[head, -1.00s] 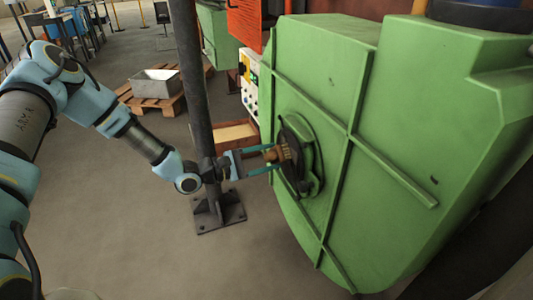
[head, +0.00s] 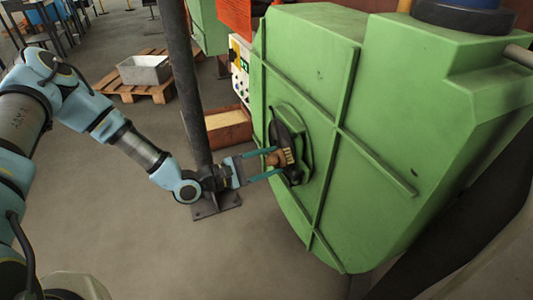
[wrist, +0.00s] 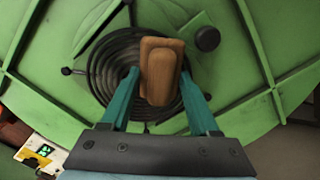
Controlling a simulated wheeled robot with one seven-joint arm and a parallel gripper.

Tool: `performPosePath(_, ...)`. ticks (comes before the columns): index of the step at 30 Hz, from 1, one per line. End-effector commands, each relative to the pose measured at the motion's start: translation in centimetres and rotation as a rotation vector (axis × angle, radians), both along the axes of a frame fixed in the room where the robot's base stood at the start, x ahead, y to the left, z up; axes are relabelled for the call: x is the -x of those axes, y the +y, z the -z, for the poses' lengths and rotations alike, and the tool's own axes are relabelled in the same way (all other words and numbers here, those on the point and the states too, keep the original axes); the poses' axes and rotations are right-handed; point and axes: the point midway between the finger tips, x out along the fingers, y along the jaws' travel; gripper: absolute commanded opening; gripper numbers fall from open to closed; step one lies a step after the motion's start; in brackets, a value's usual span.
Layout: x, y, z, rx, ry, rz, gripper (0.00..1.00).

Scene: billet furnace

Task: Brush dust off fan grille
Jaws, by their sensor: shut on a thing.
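The fan grille (wrist: 108,62) is a set of dark concentric rings on the face of a green housing (head: 335,120). In the head view the grille (head: 287,140) is seen edge-on. My gripper (head: 270,164) is shut on a wooden brush (wrist: 160,70), with one teal finger on each side of it. The brush (head: 280,157) is right in front of the grille, its light bristles at the dark ring. I cannot tell whether the bristles touch. The brush and gripper hide the middle and lower part of the grille in the wrist view. No dust can be made out.
A dark round knob (wrist: 207,38) sits beside the grille's upper right. Raised ribs cross the housing. A dark post (head: 187,80) stands close behind my wrist. A control panel (head: 239,68), a wooden box (head: 228,128) and a pallet (head: 155,91) with a metal bin (head: 145,70) lie beyond.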

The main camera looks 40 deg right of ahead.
Motion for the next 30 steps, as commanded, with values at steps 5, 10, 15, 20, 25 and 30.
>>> performPosePath(5,0.8,0.1,-0.2,0.002,0.002,0.004,0.17)
performPosePath(10,0.8,0.1,-1.1,0.003,0.001,0.005,0.17)
performPosePath(15,0.7,0.2,-1.9,0.004,0.002,0.004,0.17)
performPosePath(20,0.0,0.0,-1.7,0.005,0.0,0.003,0.17)
performPosePath(25,-1.4,-0.4,-1.7,0.004,-0.001,0.002,0.17)
performPosePath(30,-2.7,-0.8,-1.6,0.003,-0.001,0.001,0.17)
